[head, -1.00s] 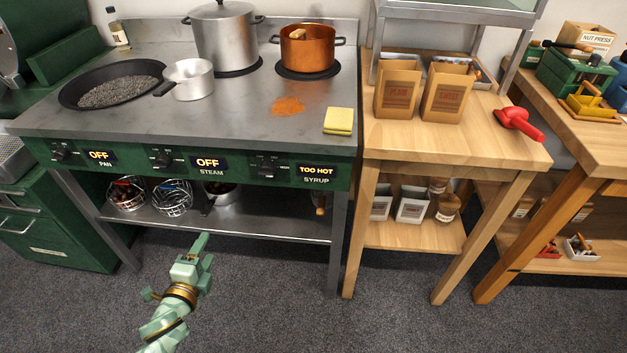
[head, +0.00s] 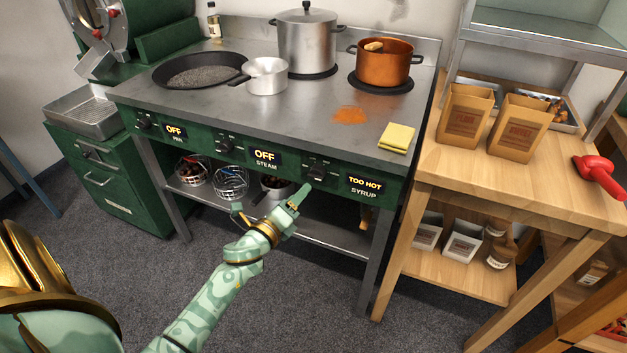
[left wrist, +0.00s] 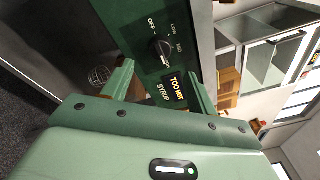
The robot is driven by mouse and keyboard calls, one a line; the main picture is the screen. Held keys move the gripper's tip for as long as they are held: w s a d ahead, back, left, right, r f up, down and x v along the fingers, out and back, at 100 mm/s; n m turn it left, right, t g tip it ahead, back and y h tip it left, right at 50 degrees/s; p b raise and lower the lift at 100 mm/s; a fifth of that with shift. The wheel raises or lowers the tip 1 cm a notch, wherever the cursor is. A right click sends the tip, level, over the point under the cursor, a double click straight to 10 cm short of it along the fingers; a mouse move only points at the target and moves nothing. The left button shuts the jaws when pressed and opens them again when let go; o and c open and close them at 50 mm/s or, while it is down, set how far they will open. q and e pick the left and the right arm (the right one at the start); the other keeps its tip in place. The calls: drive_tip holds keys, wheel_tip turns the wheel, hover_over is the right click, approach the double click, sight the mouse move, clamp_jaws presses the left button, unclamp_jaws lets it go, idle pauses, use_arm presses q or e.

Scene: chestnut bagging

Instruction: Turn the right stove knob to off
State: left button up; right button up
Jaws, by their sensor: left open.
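The right stove knob (head: 318,170) is a black knob on the green front panel, left of a label (head: 365,185) that reads TOO HOT, SYRUP. My left gripper (head: 303,192) is open and empty, just below and in front of the knob in the head view. In the left wrist view its two fingers (left wrist: 161,85) stand apart, not visibly touching the knob. My right gripper is not in view.
A copper pot (head: 383,64) stands on the right burner, with an orange spill (head: 350,115) and a yellow sponge (head: 397,137) in front. The PAN label (head: 175,131) and STEAM label (head: 265,157) read OFF. A wooden table (head: 540,190) stands close on the right.

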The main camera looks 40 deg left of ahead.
sight(313, 178)
use_arm(q)
drive_tip(key=w, duration=0.5)
drive_tip(key=w+a+b, duration=0.1)
drive_tip(key=w, duration=0.2)
drive_tip(key=c, duration=1)
